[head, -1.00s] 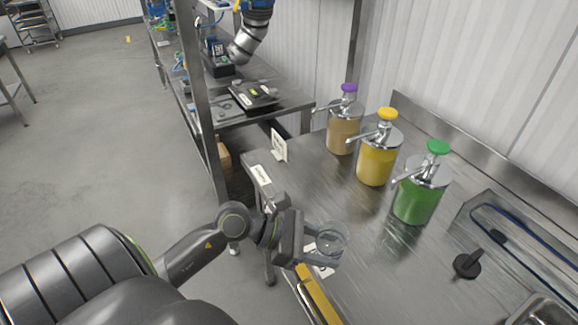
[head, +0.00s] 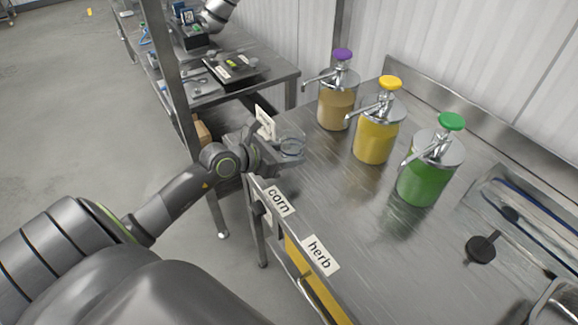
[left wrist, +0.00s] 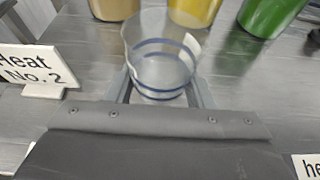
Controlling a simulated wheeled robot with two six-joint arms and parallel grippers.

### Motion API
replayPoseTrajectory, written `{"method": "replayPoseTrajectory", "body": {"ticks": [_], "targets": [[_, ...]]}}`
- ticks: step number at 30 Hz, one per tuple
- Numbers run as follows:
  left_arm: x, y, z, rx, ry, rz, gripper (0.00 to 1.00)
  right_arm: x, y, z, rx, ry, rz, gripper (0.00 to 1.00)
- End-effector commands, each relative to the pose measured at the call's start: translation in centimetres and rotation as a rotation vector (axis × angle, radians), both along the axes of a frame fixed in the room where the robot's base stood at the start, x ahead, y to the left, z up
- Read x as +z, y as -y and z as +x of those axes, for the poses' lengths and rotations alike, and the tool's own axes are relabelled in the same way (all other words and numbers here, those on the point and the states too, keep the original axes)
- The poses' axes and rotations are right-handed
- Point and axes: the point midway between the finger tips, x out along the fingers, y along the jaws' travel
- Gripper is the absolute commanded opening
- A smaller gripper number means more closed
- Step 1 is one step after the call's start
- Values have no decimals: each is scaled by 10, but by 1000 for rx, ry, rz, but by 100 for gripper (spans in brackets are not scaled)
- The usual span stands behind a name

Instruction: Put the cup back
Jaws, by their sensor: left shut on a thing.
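My left gripper (head: 288,158) is shut on a clear cup (head: 292,146) over the far left corner of the steel table. In the left wrist view the cup (left wrist: 162,62) stands between the two fingers (left wrist: 160,96), with blue rings around it. It looks empty. I cannot tell whether its base touches the table. A white sign (head: 265,123) stands just behind the gripper; in the left wrist view the sign (left wrist: 38,66) reads "Heat No. 2" and is left of the cup, apart from it. My right gripper is not in view.
Three pump dispensers, purple-topped (head: 338,95), yellow-topped (head: 377,128) and green-topped (head: 430,165), stand along the back. Labels "corn" (head: 278,201) and "herb" (head: 320,255) lie at the front edge. The table's middle is clear.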

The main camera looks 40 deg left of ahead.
Motion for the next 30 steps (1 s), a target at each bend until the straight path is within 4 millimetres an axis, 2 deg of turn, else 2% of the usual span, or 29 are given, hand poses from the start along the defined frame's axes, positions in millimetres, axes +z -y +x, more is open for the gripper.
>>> {"method": "replayPoseTrajectory", "body": {"ticks": [10,22,23,27,30], "targets": [[-42,0,0,0,-1,-2,18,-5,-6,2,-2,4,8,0],[-48,1,0,-2,1,0,18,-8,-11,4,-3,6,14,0],[-48,1,0,-2,0,0,49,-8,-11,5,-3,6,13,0],[-47,1,0,-3,0,1,67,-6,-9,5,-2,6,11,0],[-47,1,0,-2,1,1,69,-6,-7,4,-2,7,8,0]]}}
